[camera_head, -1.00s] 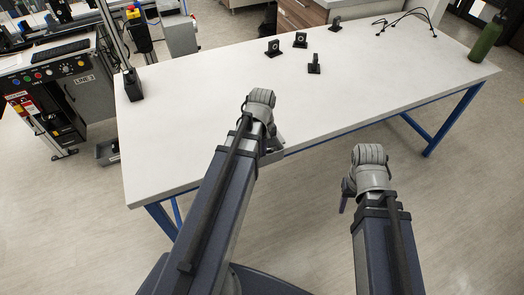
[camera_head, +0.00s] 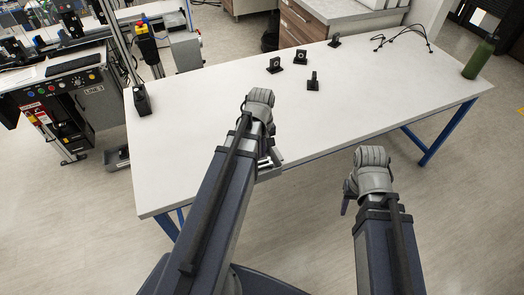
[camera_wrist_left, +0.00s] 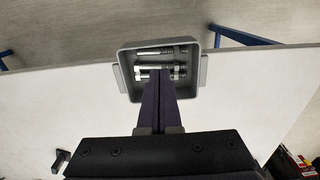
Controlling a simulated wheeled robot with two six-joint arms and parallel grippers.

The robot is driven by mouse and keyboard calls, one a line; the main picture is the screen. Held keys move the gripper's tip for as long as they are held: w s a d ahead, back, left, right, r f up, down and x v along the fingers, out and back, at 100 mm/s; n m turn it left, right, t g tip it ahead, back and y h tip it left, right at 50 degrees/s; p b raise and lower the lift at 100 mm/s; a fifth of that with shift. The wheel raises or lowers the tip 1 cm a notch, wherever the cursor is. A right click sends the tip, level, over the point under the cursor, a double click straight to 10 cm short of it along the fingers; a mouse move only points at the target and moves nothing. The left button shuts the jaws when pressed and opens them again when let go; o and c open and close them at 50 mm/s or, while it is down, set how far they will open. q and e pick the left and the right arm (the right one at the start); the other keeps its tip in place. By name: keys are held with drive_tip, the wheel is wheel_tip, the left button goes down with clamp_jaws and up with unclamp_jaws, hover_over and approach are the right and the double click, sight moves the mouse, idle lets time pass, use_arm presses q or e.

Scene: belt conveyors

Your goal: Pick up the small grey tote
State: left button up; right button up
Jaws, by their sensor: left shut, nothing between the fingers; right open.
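The small grey tote (camera_wrist_left: 125,78) is an open box with side handles and several metal bolts inside. In the left wrist view it sits at the table's edge. My left gripper (camera_wrist_left: 160,78) is shut and empty; its dark fingers overlap the near side of the tote in the picture. Whether they touch it I cannot tell. In the head view my left arm hides most of the tote (camera_head: 269,164) and the left fingers. My right gripper (camera_head: 346,204) hangs open beyond the table's front edge, with one dark finger showing.
The white table (camera_head: 200,120) is mostly clear. Several small black brackets (camera_head: 312,82), a black cable (camera_head: 405,38) and a green bottle (camera_head: 479,60) stand or lie toward its back and right. A LINE 3 control cabinet (camera_head: 85,95) is at the left.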

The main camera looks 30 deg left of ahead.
use_arm(q)
drive_tip(key=shift+o, duration=0.7)
drive_tip(key=shift+a+f+b, duration=0.1)
drive_tip(key=shift+f+b, duration=0.2)
drive_tip(key=o, duration=0.4)
drive_tip(key=a+f+n+h+b, duration=0.1)
drive_tip(key=f+n+b, duration=0.1)
drive_tip(key=w+a+f+n+t+h+b, duration=0.1)
drive_tip(key=f+n+b, duration=0.1)
drive_tip(key=w+a+f+n+t+h+b, duration=0.1)
drive_tip(key=n+b, duration=0.2)
drive_tip(key=shift+w+f, duration=0.1)
drive_tip(key=shift+f, duration=0.3)
drive_tip(key=shift+o, duration=0.3)
drive_tip(key=a+n+t+b, duration=0.1)
drive_tip(key=a+n+b, duration=0.1)
drive_tip(key=n, duration=0.1)
drive_tip(key=w+a+f+n+t+h+b, duration=0.1)
drive_tip(key=a+n+b, duration=0.1)
drive_tip(key=n, duration=0.1)
drive_tip(key=w+a+n+t+h+b, duration=0.1)
drive_tip(key=a+n+t+b, duration=0.1)
drive_tip(key=n, duration=0.1)
drive_tip(key=shift+w+f+n, duration=0.25)
drive_tip(key=shift+f+n, duration=0.05)
drive_tip(key=shift+w+a+r+n+t+h, duration=0.15)
drive_tip(key=shift+a+r+n+t+h, duration=0.25)
drive_tip(key=shift+n, duration=0.4)
drive_tip(key=shift+b+x, duration=1.15)
drive_tip(key=shift+x, duration=0.3)
